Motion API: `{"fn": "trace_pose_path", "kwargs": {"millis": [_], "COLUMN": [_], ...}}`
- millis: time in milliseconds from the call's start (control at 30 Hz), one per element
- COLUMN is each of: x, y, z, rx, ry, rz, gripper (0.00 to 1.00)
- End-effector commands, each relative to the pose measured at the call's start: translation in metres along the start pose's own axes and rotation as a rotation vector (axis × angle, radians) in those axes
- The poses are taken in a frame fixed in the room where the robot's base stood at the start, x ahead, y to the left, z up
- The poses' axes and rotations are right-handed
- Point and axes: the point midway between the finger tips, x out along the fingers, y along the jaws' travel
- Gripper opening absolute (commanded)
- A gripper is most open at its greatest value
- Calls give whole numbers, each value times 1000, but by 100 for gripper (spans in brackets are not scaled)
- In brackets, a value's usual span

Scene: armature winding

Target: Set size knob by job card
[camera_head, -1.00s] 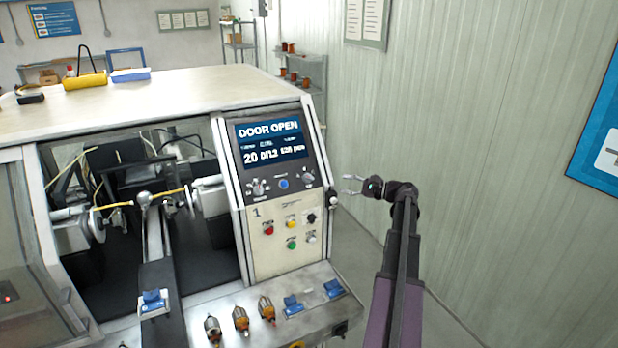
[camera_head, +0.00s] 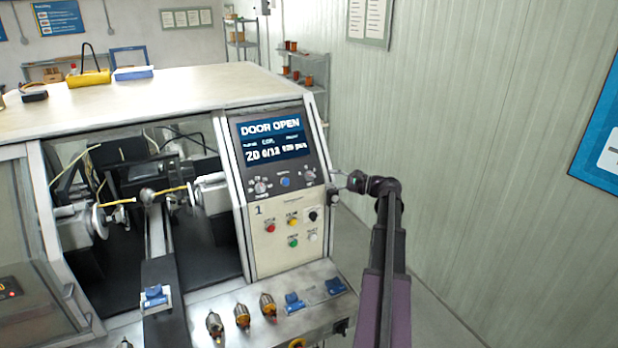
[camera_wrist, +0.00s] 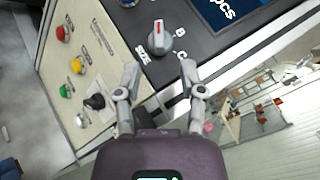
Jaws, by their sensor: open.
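The size knob (camera_wrist: 160,40) is a grey pointer knob with a red mark on the dark panel, with the word SIZE and letters beside it in the wrist view. Its red mark points to the top of that picture. In the head view it is the right knob (camera_head: 309,175) below the display. My gripper (camera_wrist: 161,74) is open, its two fingers just short of the knob and apart from it. In the head view my gripper (camera_head: 341,181) is at the panel's right edge. I cannot tell which sheet is the job card.
The display (camera_head: 271,140) reads DOOR OPEN. A left knob (camera_head: 261,187) and a blue button (camera_head: 285,182) share the panel. Coloured buttons, including a red one (camera_head: 270,227) and a black knob (camera_head: 313,216), are below. Free room lies right of the machine.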

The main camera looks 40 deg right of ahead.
Motion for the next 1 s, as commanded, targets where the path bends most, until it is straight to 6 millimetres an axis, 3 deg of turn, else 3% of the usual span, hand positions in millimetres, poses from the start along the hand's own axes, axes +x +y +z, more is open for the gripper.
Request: {"fn": "trace_pose_path", "kwargs": {"millis": [300,500,967,1000], "x": [47,66,73,73], "y": [0,0,0,0], "z": [0,0,0,0], "rx": [0,0,0,0], "ry": [-1,0,1,1], "rz": [1,0,-1,-1], "gripper": [51,51,51,46]}}
